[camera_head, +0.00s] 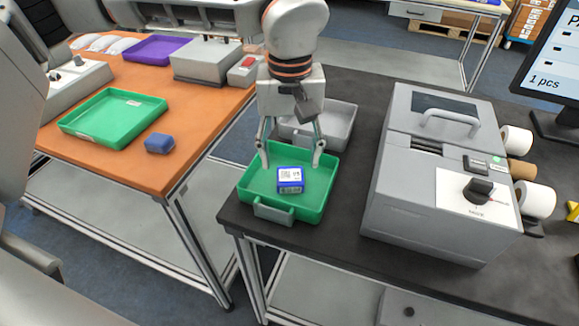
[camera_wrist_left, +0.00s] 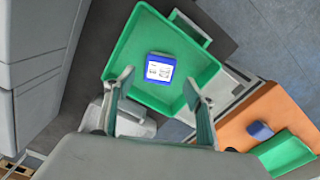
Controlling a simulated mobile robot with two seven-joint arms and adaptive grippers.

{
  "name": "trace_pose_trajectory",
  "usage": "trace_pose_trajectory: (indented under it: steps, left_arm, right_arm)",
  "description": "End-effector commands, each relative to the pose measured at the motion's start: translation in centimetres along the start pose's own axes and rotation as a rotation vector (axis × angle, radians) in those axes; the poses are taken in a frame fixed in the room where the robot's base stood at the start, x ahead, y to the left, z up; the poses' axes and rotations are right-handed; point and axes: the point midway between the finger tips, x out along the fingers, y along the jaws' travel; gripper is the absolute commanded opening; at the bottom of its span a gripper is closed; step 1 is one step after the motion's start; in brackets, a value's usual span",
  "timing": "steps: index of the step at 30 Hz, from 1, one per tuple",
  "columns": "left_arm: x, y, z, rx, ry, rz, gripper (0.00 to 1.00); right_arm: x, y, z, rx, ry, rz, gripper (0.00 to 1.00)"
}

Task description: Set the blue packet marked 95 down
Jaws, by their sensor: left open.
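The blue packet (camera_head: 290,180) has a white label on its upper face and lies in the green tray (camera_head: 312,205) on the dark table. Its number is too small to read. In the left wrist view the packet (camera_wrist_left: 160,67) lies inside the same tray (camera_wrist_left: 128,50), apart from both fingers. My left gripper (camera_head: 292,160) is open and empty, with its fingers spread at the back of the tray, behind the packet. In the left wrist view the gripper (camera_wrist_left: 160,88) has one finger on either side. My right gripper is not in view.
A grey tray (camera_head: 340,122) sits behind the green one. A large grey machine (camera_head: 420,185) with paper rolls stands to the right. On the orange table (camera_head: 100,160) at left are another green tray (camera_head: 85,133), a blue packet (camera_head: 160,143) and a purple tray (camera_head: 155,48).

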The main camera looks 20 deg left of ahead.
Motion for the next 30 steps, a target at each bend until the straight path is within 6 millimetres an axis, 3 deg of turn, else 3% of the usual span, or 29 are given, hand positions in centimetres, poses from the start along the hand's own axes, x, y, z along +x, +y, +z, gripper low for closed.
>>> trace_pose_trajectory:
  steps: [3,10,20,30]
  left_arm:
    - [-2.8,0.1,-0.1,-0.001,0.005,0.002,0.55]
    - [-6.2,0.0,0.0,-0.002,0.001,0.0,0.55]
    - [-7.1,0.0,0.0,0.0,-0.001,-0.001,0.55]
    - [-7.5,0.0,0.0,0.0,0.003,0.001,0.55]
  right_arm:
    - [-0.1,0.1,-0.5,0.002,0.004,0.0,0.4]
    - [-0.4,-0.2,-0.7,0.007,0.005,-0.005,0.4]
    - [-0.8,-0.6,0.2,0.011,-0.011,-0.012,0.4]
    - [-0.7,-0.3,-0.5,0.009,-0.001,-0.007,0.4]
